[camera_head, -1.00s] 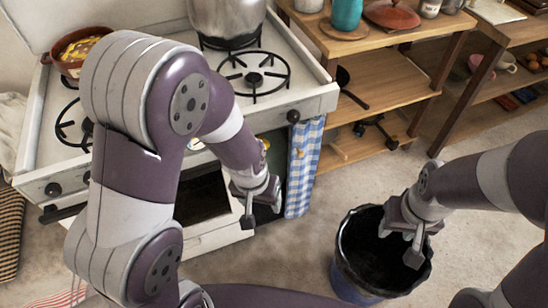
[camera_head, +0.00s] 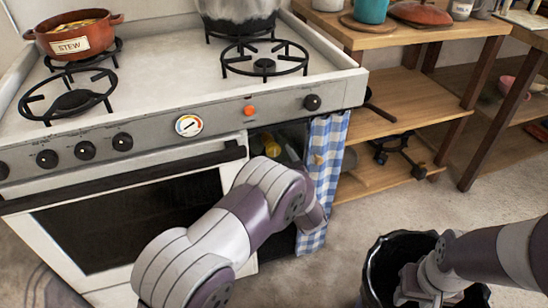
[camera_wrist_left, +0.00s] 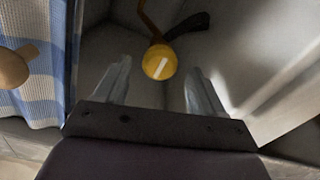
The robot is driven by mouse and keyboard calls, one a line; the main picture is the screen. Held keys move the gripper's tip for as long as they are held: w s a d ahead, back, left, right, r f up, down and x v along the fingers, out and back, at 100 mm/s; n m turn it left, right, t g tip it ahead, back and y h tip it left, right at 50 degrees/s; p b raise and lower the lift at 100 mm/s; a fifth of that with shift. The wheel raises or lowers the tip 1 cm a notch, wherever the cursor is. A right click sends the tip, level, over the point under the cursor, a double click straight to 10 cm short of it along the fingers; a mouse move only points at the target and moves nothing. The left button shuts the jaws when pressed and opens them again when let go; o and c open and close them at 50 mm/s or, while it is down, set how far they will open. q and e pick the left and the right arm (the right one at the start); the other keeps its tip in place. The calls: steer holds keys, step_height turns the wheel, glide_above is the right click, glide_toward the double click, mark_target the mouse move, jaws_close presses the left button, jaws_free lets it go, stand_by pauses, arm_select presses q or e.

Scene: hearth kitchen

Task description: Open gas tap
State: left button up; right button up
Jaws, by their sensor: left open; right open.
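A round yellow knob with a white line mark, likely the gas tap (camera_wrist_left: 160,61), is in the left wrist view, on a dark bent pipe inside a grey compartment. Its white line stands near upright, leaning a little right. My left gripper (camera_wrist_left: 159,80) is open, its two fingers on either side of the knob in the picture; I cannot tell whether they touch it. In the head view my left arm reaches into the opening beside the oven and its fingers are hidden. A yellow thing (camera_head: 272,148) shows in that opening. My right gripper (camera_head: 425,288) is open over a bin.
A blue checked curtain (camera_head: 326,170) hangs at the opening's right, with a wooden knob (camera_wrist_left: 13,68) before it. The oven (camera_head: 120,220) is left, the black-lined bin (camera_head: 376,262) right. A stew pot (camera_head: 74,38) and a large pot (camera_head: 238,14) are on the stove.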

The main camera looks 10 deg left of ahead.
mark_target(275, 153)
arm_select(q)
steer(key=x, duration=0.3)
steer(key=shift+w+b, duration=0.1)
steer(key=shift+b, duration=0.2)
steer(key=c, duration=1.1)
steer(key=shift+o, duration=0.2)
